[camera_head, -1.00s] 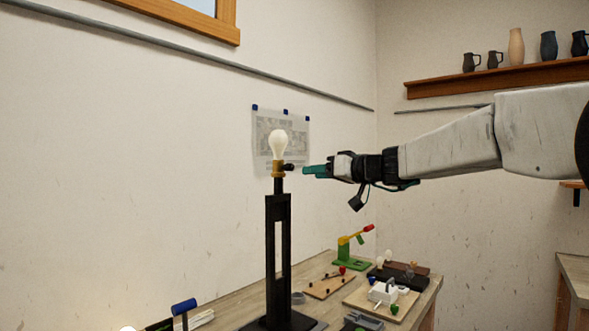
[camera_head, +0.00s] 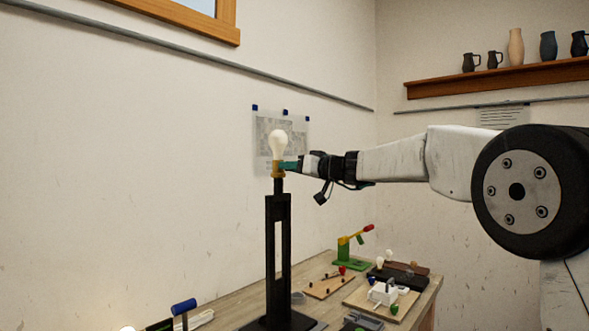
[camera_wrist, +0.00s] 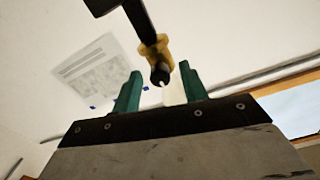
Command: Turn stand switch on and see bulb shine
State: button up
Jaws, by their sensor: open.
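The bulb (camera_head: 278,144) is pale white and sits upright in the brass socket (camera_head: 278,170) on top of the tall black stand (camera_head: 271,250). I see no glow around it. My gripper (camera_head: 289,166) has its green fingers at the right side of the socket in the head view, where they cover the switch. In the wrist view, the dark switch knob (camera_wrist: 160,77) sticks out of the brass socket (camera_wrist: 154,51) toward my gripper (camera_wrist: 159,88). The knob lies between the two open green fingers, with gaps on both sides.
A paper sheet (camera_head: 265,130) hangs on the wall behind.

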jog(key=shift+c, duration=0.3)
grip_shut()
jog(key=shift+m, duration=0.4)
jog(key=m, duration=1.7)
jog(key=shift+f, duration=0.1)
